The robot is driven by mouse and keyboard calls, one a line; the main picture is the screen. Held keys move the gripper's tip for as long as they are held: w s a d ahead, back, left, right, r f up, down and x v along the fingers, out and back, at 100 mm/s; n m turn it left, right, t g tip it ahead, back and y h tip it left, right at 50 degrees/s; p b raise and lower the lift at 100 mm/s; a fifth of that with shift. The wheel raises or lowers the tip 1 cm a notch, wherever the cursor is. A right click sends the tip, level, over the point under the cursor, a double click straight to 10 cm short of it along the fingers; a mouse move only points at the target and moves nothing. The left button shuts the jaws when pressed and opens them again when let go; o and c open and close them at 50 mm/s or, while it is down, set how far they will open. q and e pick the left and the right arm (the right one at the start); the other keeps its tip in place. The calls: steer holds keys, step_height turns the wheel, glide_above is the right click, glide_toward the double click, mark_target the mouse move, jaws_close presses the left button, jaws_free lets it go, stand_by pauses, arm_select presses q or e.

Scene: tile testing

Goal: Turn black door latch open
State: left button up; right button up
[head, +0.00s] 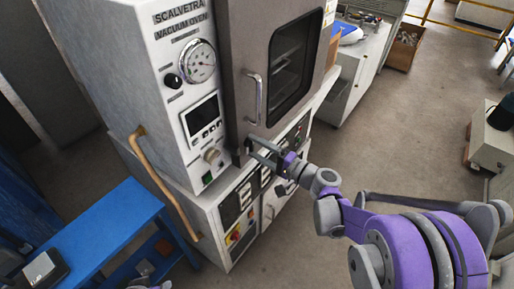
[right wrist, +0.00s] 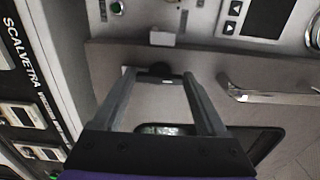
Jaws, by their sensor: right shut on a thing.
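The black door latch (head: 249,146) sits at the lower left corner of the vacuum oven's grey door (head: 240,60). My right gripper (head: 256,148) reaches it from the right and is shut on it. In the right wrist view the dark latch (right wrist: 158,69) shows between the tips of the two fingers (right wrist: 158,76). Its exact angle is hard to tell, as the fingers partly hide it in the head view. The door looks closed. A small grey and purple piece at the bottom edge of the head view may be my left gripper; its jaws do not show.
A metal door handle (head: 254,98) stands out above the latch. The control panel with a gauge (head: 198,62) is to its left. A blue bench (head: 105,232) and a wooden-coloured rail (head: 162,180) are at lower left.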

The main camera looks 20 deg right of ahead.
stand_by(0.4)
steer(key=o, duration=1.3)
steer(key=shift+d, duration=0.1)
steer(key=v, duration=1)
steer(key=shift+s+d, duration=0.2)
steer(key=shift+s, duration=0.1)
